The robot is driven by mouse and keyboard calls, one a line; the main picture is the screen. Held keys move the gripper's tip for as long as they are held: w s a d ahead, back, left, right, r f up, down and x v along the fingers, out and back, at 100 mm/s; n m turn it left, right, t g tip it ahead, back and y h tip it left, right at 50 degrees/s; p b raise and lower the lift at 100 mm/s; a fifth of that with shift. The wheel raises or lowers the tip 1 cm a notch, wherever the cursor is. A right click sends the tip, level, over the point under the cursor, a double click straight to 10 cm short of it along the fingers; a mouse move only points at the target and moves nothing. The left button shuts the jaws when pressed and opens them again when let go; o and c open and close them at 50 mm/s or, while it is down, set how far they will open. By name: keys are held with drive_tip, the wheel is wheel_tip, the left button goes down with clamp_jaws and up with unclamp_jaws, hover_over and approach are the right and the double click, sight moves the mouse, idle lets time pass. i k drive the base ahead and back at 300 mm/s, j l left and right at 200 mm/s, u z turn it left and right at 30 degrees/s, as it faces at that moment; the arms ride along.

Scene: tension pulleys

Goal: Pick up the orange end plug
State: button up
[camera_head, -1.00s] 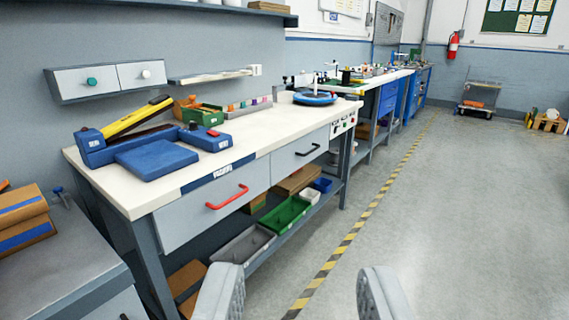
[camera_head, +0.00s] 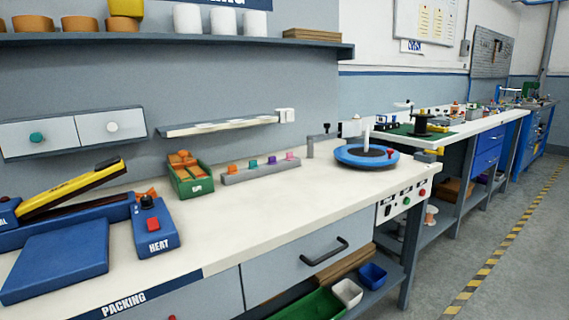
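A small orange plug (camera_head: 233,168) stands at the left end of a grey rack (camera_head: 262,174) on the white packing bench (camera_head: 225,225). A teal plug (camera_head: 252,164), a purple plug (camera_head: 272,159) and a pink plug (camera_head: 289,155) stand to its right in the same rack. A green bin (camera_head: 191,187) just left of the rack holds several orange pieces. My gripper is out of view, so its opening cannot be seen.
A blue sealer with a yellow arm (camera_head: 70,190) and a blue heat box (camera_head: 155,228) occupy the bench's left. A blue turntable (camera_head: 367,157) is right of the rack. A narrow wall ledge (camera_head: 220,125) hangs above. Bench surface before the rack is clear.

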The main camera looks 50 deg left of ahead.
sight(232, 170)
drive_tip(key=i+u, duration=0.65)
drive_tip(key=i, duration=0.2)
drive_tip(key=i+l+u, duration=0.2)
drive_tip(key=i+u, duration=0.9)
drive_tip(key=u, duration=0.15)
